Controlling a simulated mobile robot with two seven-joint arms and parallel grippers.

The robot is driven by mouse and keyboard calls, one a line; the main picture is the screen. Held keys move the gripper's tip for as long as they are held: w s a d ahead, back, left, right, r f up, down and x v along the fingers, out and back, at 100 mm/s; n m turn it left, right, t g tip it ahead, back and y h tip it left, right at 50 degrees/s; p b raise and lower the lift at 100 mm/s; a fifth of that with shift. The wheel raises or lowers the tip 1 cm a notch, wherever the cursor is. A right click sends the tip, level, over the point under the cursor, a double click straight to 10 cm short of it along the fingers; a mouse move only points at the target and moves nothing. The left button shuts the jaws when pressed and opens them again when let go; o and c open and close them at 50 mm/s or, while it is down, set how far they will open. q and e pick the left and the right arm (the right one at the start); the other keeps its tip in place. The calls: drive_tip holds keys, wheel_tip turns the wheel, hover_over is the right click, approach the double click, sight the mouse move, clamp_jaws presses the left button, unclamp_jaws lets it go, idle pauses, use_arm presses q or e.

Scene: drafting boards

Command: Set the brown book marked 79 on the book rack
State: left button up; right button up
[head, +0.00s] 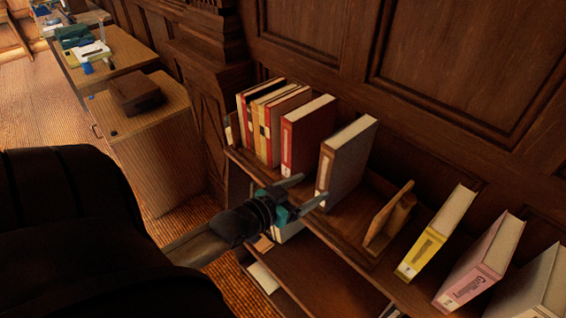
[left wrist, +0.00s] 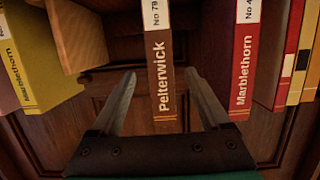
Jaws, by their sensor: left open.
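The brown book marked 79 (head: 347,158) stands upright on the top shelf of the wooden book rack (head: 347,218). In the left wrist view its spine, lettered "Pelterwick" (left wrist: 160,75), shows between my fingers. My left gripper (head: 313,192) is open in front of the spine, one finger to each side of it. The fingers do not close on the book. How far they reach along its sides is hard to tell. The book's lower edge is partly hidden by the gripper. My right gripper is not in view.
A red book (head: 307,135) and several thinner books stand left of the brown book with a gap between. A wooden divider (head: 388,220), a yellow book (head: 437,235) and a pink book (head: 480,262) stand to the right. A panelled wall (head: 460,75) rises behind.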

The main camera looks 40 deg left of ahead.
use_arm(q)
drive_tip(key=s+f+g+y, duration=0.1)
drive_tip(key=s+f+g, duration=0.35)
drive_tip(key=f, duration=0.85)
drive_tip(key=s+f+g+y, duration=0.1)
drive_tip(key=s+f+g, duration=0.1)
drive_tip(key=s+f, duration=0.75)
drive_tip(key=s+d+f+g, duration=0.4)
drive_tip(key=s+f, duration=0.4)
drive_tip(key=s, duration=0.2)
drive_tip(key=s+d+f+m+g, duration=0.1)
drive_tip(key=s+d+f+g, duration=0.2)
drive_tip(key=s+f, duration=0.6)
drive_tip(key=shift+s+d+f+g+h, duration=0.3)
drive_tip(key=shift+s+d+g, duration=0.05)
drive_tip(key=shift+s+d, duration=0.8)
